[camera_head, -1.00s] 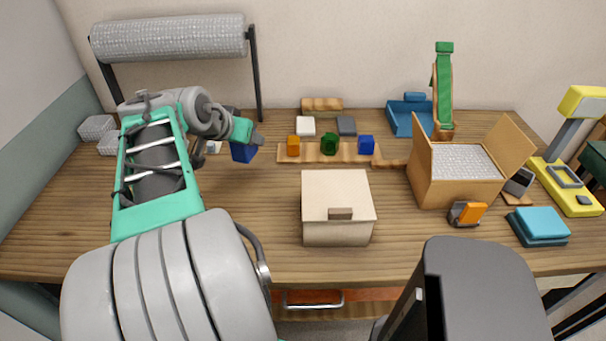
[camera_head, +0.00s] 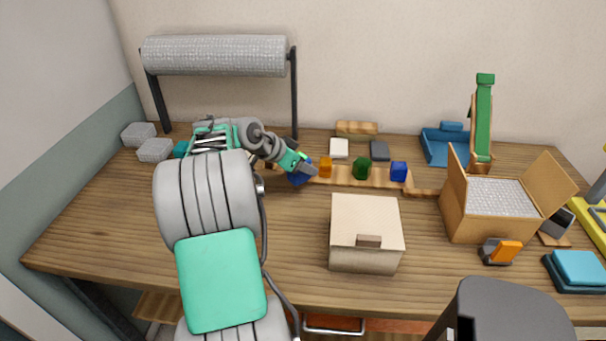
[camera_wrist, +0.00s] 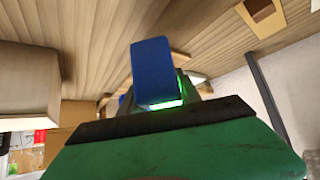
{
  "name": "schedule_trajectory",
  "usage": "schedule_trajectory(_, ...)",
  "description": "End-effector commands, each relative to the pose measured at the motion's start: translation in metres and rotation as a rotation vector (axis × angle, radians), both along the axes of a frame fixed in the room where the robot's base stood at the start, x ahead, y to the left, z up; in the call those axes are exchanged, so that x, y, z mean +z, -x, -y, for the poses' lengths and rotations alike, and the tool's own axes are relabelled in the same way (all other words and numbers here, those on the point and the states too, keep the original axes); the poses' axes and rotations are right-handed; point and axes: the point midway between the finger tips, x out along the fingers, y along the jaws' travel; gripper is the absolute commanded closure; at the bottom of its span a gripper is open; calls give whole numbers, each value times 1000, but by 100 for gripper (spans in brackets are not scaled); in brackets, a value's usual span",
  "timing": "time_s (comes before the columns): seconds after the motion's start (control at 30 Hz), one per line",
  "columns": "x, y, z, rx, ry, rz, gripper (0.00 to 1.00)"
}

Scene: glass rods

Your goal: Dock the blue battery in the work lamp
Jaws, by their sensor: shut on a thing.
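My gripper (camera_head: 308,168) is shut on a blue block, the blue battery (camera_head: 298,179), close to the left end of the wooden strip. In the wrist view the blue battery (camera_wrist: 152,70) stands out beyond the dark jaw edge, with a bright green glow at its near end. The gripper hides part of it in the head view. The yellow work lamp (camera_head: 598,222) is far to the right, cut off by the picture's edge. Its battery place is out of view.
The wooden strip (camera_head: 345,178) bears an orange block (camera_head: 325,167), a green block (camera_head: 361,168) and another blue block (camera_head: 399,171). A beige box (camera_head: 365,225) stands in front. An open carton (camera_head: 455,215), an orange-and-grey item (camera_head: 503,252) and teal cloths (camera_head: 577,268) lie toward the lamp.

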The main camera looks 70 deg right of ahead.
Motion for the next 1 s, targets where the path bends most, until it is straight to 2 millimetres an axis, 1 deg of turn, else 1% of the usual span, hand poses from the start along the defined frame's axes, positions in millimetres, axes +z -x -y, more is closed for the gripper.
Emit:
schedule_trajectory(0.13, -13, -10, 5, 1, 0, -1, 100)
schedule_trajectory(0.3, -39, -8, 5, 1, 0, -1, 100)
schedule_trajectory(0.53, -41, -9, 5, 1, 2, 1, 100)
schedule_trajectory(0.63, -45, -9, 5, 1, 2, 1, 100)
schedule_trajectory(0.67, -46, -8, 5, 1, 0, 1, 59)
schedule_trajectory(0.9, -45, -8, 5, 1, 0, 1, 40)
schedule_trajectory(1.0, -45, -8, 5, 1, 0, 1, 38)
